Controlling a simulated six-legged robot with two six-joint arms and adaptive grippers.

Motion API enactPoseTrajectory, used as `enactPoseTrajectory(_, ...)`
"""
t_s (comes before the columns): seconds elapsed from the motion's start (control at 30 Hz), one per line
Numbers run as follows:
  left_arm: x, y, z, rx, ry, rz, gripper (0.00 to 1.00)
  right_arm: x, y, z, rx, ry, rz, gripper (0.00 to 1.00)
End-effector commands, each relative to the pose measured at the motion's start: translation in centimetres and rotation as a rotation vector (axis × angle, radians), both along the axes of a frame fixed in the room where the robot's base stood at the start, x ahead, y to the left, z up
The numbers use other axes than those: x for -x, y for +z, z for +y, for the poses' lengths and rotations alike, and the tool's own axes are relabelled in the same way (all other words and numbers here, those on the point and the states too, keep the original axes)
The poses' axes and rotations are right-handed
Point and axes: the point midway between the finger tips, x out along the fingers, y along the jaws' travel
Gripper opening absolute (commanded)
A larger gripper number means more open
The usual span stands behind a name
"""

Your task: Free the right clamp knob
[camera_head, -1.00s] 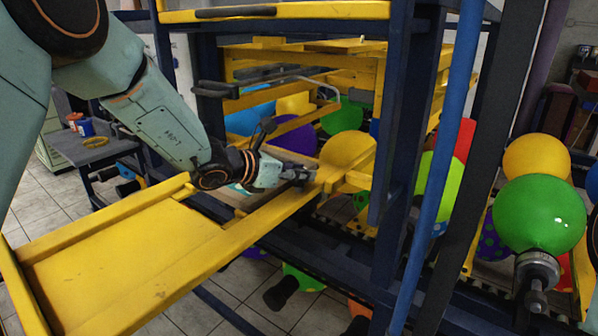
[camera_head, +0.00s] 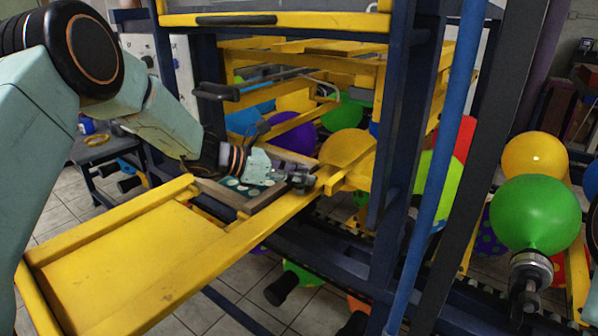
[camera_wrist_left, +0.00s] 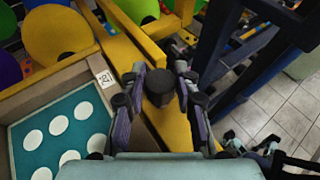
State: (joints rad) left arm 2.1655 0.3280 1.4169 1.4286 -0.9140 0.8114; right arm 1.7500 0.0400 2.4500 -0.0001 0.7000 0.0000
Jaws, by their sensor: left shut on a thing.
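The right clamp knob (camera_wrist_left: 160,88) is a dark cylinder on the yellow rail (camera_wrist_left: 128,58) in the left wrist view. My left gripper (camera_wrist_left: 161,84) has one finger on each side of it and is shut on it. The wooden screen frame (camera_wrist_left: 40,97) holds a teal screen (camera_wrist_left: 45,130) with white dots and lies beside the rail.
A yellow tray (camera_head: 130,255) extends toward the front left. Dark blue posts (camera_head: 397,140) and a blue pole (camera_head: 445,150) stand right of my left gripper. Balloons, such as a green one (camera_head: 537,215), fill the right and back. A small table (camera_head: 100,150) stands at left.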

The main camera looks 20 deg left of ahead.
Motion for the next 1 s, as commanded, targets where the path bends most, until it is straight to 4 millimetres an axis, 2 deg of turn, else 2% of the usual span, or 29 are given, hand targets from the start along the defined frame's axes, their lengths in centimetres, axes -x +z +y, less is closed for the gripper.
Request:
enactPoseTrajectory(0.37, -0.08, 0.25, 0.08, 0.001, -0.012, -0.004, 0.00, 0.00, 0.03, 0.00, 0.000, 0.000, 0.000, 0.40)
enactPoseTrajectory(0.4, -0.08, 0.24, 0.08, 0.001, -0.012, -0.004, 0.33, 0.00, 0.03, 0.00, 0.000, 0.000, 0.000, 0.40)
enactPoseTrajectory(0.67, -0.02, 0.08, 0.07, -0.001, -0.012, -0.001, 0.54, 0.00, 0.02, 0.00, 0.000, 0.000, 0.000, 0.40)
enactPoseTrajectory(1.0, 0.12, 0.16, 0.32, 0.000, -0.010, 0.000, 0.54, 0.00, 0.02, 0.00, 0.000, 0.000, 0.000, 0.40)
